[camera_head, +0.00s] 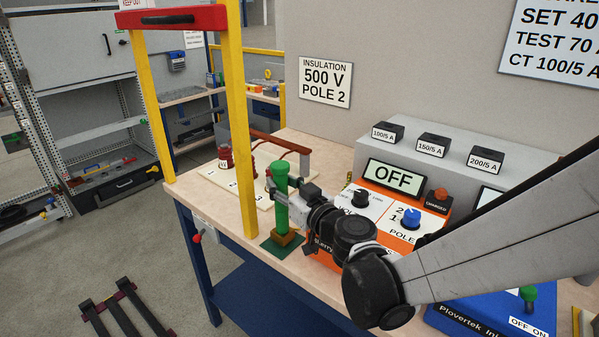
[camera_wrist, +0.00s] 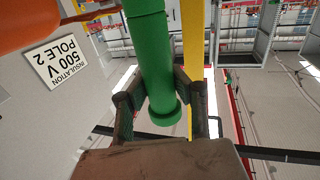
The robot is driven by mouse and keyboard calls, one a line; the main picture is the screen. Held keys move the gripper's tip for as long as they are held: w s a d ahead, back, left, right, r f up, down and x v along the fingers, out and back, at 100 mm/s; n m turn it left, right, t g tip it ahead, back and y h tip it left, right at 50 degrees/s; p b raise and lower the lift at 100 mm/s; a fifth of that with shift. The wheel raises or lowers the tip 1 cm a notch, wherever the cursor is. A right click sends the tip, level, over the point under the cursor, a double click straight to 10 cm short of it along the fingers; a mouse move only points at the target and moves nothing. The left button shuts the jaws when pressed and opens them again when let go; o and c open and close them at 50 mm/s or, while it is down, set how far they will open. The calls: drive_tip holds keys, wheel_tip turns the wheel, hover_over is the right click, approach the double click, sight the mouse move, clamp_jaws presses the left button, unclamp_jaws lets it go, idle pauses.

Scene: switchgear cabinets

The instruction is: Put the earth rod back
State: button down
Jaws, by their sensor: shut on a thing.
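The earth rod (camera_head: 281,199) is a green rod with a wider collar, standing about upright near the bench's front edge. My gripper (camera_head: 291,213) is shut on it from the right side. In the wrist view the green rod (camera_wrist: 153,45) passes between the two dark fingers of my gripper (camera_wrist: 162,98). Below the rod is a dark green base plate (camera_head: 273,246) with a brass-coloured block (camera_head: 287,237). The rod's lower end is close above or in this block; I cannot tell whether it is seated.
A yellow post frame with a red top bar (camera_head: 172,19) stands left of the rod. Behind it lies a pale board (camera_head: 238,186) with dark red parts. An orange tester reading OFF (camera_head: 394,179) and a blue unit (camera_head: 470,316) stand to the right. Floor to the left is partly free.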

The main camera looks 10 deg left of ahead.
drive_tip(key=shift+f+b, duration=0.4)
drive_tip(key=shift+f, duration=0.1)
drive_tip(key=c, duration=1.5)
unclamp_jaws()
drive_tip(key=shift+o, duration=0.2)
